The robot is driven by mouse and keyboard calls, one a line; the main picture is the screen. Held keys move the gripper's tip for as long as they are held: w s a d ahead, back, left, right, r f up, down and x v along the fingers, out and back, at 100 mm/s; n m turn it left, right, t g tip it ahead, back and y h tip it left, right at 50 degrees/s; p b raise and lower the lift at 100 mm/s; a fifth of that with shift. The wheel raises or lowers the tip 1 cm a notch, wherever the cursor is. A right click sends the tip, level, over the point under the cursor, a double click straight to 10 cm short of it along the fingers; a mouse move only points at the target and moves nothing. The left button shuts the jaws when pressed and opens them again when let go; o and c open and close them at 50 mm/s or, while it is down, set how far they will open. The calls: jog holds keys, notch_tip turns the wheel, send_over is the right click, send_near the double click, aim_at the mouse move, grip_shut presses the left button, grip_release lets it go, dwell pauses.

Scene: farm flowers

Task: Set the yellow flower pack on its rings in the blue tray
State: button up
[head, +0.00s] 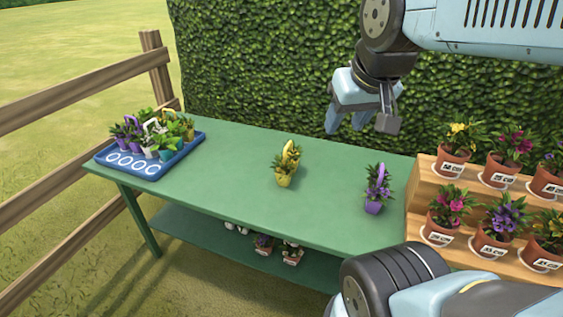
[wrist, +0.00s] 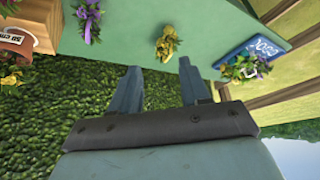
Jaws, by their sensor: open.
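The yellow flower pack (head: 286,166) stands upright near the middle of the green table. It has a yellow pot and a yellow handle, and also shows in the wrist view (wrist: 166,43). The blue tray (head: 152,173) lies at the table's left end and shows at the right of the wrist view (wrist: 231,58). White rings (head: 125,160) run bare along its front; several potted packs fill its back. My gripper (head: 362,124) is open and empty, high above the table's back edge, right of the yellow pack and apart from it. In the wrist view its fingers (wrist: 158,82) are spread.
A purple flower pack (head: 375,190) stands at the table's right. A wooden stepped stand (head: 420,195) with several labelled flower pots is at the far right. A hedge (head: 260,60) rises behind, and a wooden fence (head: 80,110) is on the left. Table between yellow pack and tray is clear.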

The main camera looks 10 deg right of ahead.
jog(key=w+a+f+m+y, duration=0.1)
jog(key=w+a+f, duration=0.25)
jog(key=w, duration=0.35)
jog(key=w+a+f+m+t+y, duration=0.1)
jog(key=w+a+f, duration=0.2)
jog(key=w+f, duration=0.25)
jog(key=w+a+f+m+y, duration=0.1)
jog(key=w+a+f, duration=0.25)
jog(key=w, duration=0.35)
jog(key=m+t+h, duration=0.2)
jog(key=t+h, duration=0.6)
jog(key=h, duration=0.6)
send_near(286, 147)
jog(key=x, duration=1.1)
jog(key=shift+f, duration=0.4)
jog(key=shift+a, duration=0.1)
